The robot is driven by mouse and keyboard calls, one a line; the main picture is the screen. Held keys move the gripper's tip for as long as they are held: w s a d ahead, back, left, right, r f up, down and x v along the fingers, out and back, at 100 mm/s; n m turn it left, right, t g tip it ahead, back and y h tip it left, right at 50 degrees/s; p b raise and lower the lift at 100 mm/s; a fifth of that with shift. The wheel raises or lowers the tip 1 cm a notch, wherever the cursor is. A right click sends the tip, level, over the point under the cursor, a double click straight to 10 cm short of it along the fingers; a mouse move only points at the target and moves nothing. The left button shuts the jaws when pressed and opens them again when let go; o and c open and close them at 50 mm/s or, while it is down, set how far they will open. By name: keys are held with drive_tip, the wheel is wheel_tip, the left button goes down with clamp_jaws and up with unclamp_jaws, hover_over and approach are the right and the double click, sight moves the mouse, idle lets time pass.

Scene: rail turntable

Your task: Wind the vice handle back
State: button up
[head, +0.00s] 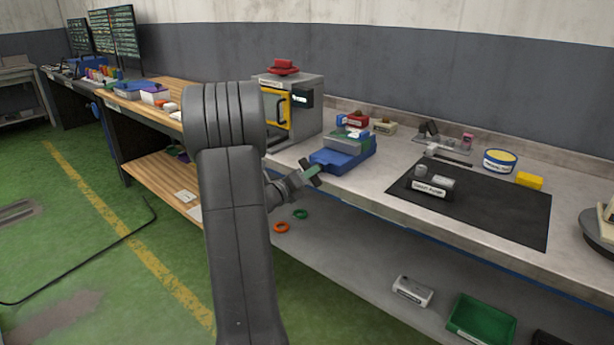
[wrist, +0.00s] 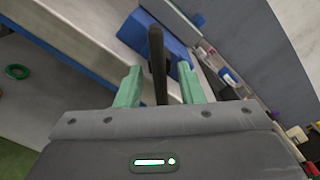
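The blue vice (head: 342,157) sits at the front edge of the grey bench in the head view. Its blue body (wrist: 152,33) also shows at the top of the wrist view. A dark bar, which looks like the vice handle (wrist: 157,60), runs down between the green fingers in the wrist view. My gripper (wrist: 160,80) is open around it, with a visible gap on both sides. In the head view my gripper (head: 308,175) is at the front of the vice, small and partly merged with the dark handle. The handle's lower end is hidden by the gripper body.
A machine with a yellow-framed door (head: 278,110) stands left of the vice. A black mat (head: 490,210) with a labelled block lies to the right. Orange (head: 281,227) and green rings (head: 301,214) lie on the lower shelf. Green floor is open at left.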

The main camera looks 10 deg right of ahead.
drive_tip(key=shift+c, duration=0.2)
clamp_jaws()
drive_tip(key=shift+n, duration=0.3)
